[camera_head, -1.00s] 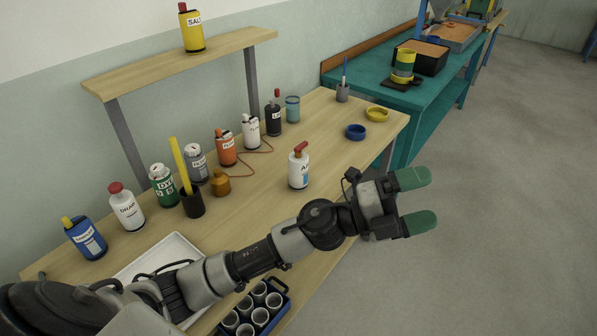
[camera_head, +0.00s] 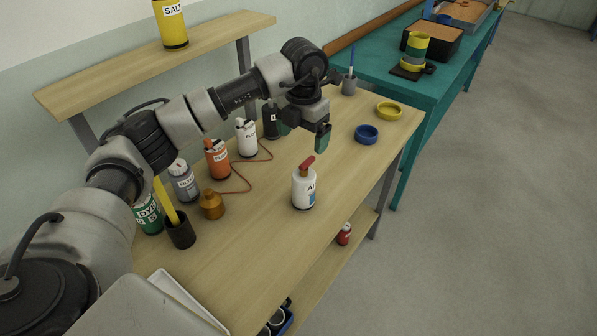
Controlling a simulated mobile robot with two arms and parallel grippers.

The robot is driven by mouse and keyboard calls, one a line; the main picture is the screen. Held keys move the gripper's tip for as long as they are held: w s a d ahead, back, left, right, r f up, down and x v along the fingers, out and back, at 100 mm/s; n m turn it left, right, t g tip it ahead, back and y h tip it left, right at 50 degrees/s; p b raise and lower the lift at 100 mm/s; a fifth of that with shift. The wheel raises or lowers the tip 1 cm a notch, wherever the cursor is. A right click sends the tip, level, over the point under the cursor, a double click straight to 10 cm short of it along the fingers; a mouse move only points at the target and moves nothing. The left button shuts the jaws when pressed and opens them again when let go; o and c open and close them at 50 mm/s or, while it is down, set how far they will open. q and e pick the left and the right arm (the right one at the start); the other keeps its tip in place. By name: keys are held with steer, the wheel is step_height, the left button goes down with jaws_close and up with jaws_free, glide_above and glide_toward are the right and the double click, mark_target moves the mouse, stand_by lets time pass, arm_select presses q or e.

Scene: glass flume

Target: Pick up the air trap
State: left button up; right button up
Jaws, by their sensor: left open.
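The air trap, a white bottle with a red slanted top and a label starting "AI" (camera_head: 304,188), stands upright on the wooden table (camera_head: 262,250). My left gripper (camera_head: 303,134) is open with green fingertips pointing down. It hangs over the table behind the air trap in the picture, apart from it, and holds nothing. It partly covers a black bottle (camera_head: 269,121). My right gripper is not in view.
White (camera_head: 246,140), orange (camera_head: 217,160) and grey (camera_head: 183,182) bottles stand left of the air trap, with a thin red tube and an amber bottle (camera_head: 211,205). Blue (camera_head: 367,135) and yellow rings (camera_head: 389,111) lie right. Table room in front of the air trap is clear.

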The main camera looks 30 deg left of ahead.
mark_target(304, 164)
arm_select(q)
steer(key=shift+s+d+f, duration=0.2)
steer(key=shift+s+f, duration=0.05)
steer(key=shift+s, duration=0.05)
steer(key=f, duration=0.2)
steer(key=s+d+f+p, duration=0.1)
steer(key=shift+f, duration=0.35)
step_height(304, 164, down, 4)
steer(key=shift+w+a+f+p, duration=0.1)
steer(key=shift+f+p, duration=0.05)
steer(key=shift+p, duration=0.75)
steer(key=shift+f, duration=0.5)
steer(key=shift+w, duration=0.1)
steer(key=shift+c, duration=1)
steer(key=c, duration=1.1)
steer(key=shift+c, duration=0.2)
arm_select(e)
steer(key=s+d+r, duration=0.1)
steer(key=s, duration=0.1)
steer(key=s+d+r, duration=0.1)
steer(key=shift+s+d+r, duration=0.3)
